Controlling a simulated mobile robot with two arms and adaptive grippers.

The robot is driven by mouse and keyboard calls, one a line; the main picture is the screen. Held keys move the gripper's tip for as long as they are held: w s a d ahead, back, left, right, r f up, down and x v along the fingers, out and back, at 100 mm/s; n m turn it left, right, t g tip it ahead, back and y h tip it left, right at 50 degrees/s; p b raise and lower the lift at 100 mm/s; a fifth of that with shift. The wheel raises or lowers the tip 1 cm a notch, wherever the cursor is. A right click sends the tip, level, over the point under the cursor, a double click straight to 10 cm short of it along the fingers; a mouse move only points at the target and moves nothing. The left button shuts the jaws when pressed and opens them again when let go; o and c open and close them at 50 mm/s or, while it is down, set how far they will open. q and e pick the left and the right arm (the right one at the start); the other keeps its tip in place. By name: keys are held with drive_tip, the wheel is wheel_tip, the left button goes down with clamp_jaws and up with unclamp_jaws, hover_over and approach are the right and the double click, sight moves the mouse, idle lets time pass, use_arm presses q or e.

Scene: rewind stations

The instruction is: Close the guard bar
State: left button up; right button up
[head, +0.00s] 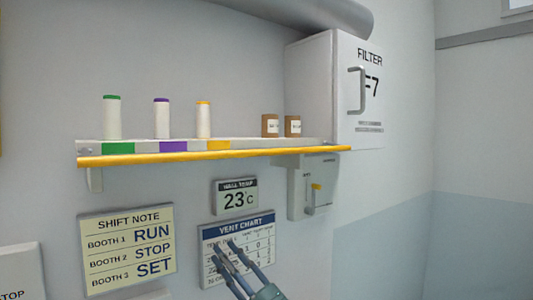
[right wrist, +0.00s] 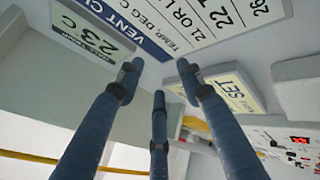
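The guard bar (head: 215,155) is a long yellow bar running along the front edge of the wall shelf (head: 285,143) in the head view. Its right end reaches past the shelf, above a grey switch box. A yellow bar (right wrist: 30,157) also shows at lower left in the right wrist view, partly hidden by a finger. My right gripper (head: 229,253) is below the shelf, in front of the vent chart and apart from the bar. In the right wrist view its fingers (right wrist: 158,75) are spread with nothing between them. My left gripper is not in view.
Spools with green, purple and yellow tops and two small brown containers (head: 270,126) stand on the shelf. A filter cabinet (head: 325,85) is at right. The switch box (head: 297,190) has a yellow-tipped lever. A shift note (head: 127,249) and temperature sign (head: 235,197) are on the wall.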

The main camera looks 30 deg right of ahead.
drive_tip(key=s+d+r+n+g+y, duration=0.2)
drive_tip(key=r+n+y, duration=0.4)
drive_tip(key=s+d+r+n+g+y, duration=0.1)
drive_tip(key=s+r+n+g+y, duration=0.2)
drive_tip(key=r+n+y, duration=0.3)
drive_tip(key=n+g+y, duration=0.6)
drive_tip(key=n+g, duration=1.5)
drive_tip(key=n, duration=0.2)
approach(267, 150)
drive_tip(key=p+x, duration=0.5)
drive_tip(key=x, duration=0.4)
drive_tip(key=shift+f+p, duration=0.1)
drive_tip(key=shift+p, duration=0.2)
drive_tip(key=shift+a+r+t, duration=0.2)
drive_tip(key=shift+a+t, duration=0.1)
drive_tip(key=shift+a, duration=0.05)
clamp_jaws()
